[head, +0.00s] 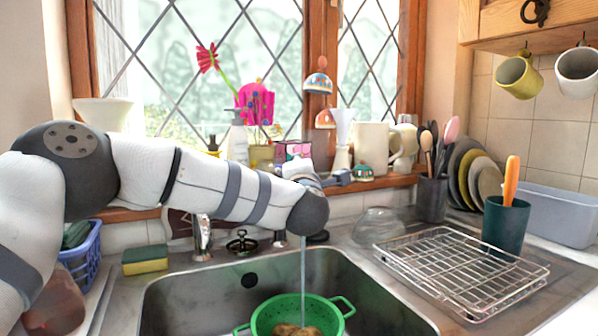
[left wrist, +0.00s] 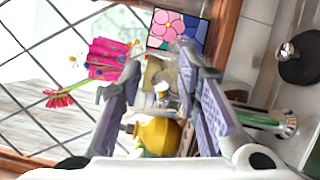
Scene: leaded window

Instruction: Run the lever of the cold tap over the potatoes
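A stream of water (head: 303,275) falls into a green colander (head: 262,318) in the sink, onto brown potatoes (head: 290,330) cut off by the lower edge. My left arm crosses in front of the window sill and hides most of the tap. Upright chrome tap parts (head: 202,240) show below the arm; which is the cold lever I cannot tell. In the left wrist view my left gripper (left wrist: 158,68) has its two grey fingers apart, with nothing held between them. A chrome piece (left wrist: 284,124) lies to the right of the fingers there. My right gripper is not in view.
A wire rack (head: 460,270) and utensil pots stand right of the sink. A sponge (head: 145,260) and a blue basket (head: 83,258) are at left.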

